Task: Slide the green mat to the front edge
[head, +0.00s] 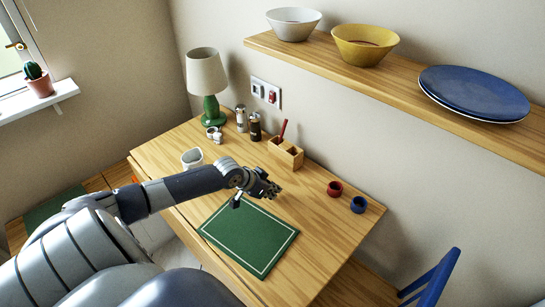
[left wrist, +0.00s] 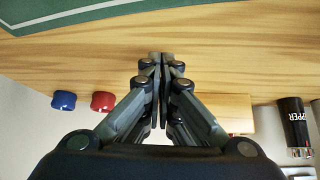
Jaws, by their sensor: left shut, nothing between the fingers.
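The green mat (head: 249,237) with a white border line lies flat on the wooden table (head: 322,220), close to the front edge, with a strip of bare wood between. Part of it also shows at the top of the left wrist view (left wrist: 85,22). My left gripper (head: 266,187) is over the table just behind the mat's far side. In the left wrist view the fingers of the left gripper (left wrist: 161,58) are together and empty, pointing toward the mat with bare wood between. I cannot tell whether the fingertips touch the table. My right gripper is not in view.
A wooden holder (head: 286,153), a pepper mill (head: 255,127) and a lamp (head: 208,80) stand along the wall. Red (head: 335,188) and blue (head: 358,204) cups stand at the right. A shelf (head: 400,80) hangs above.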

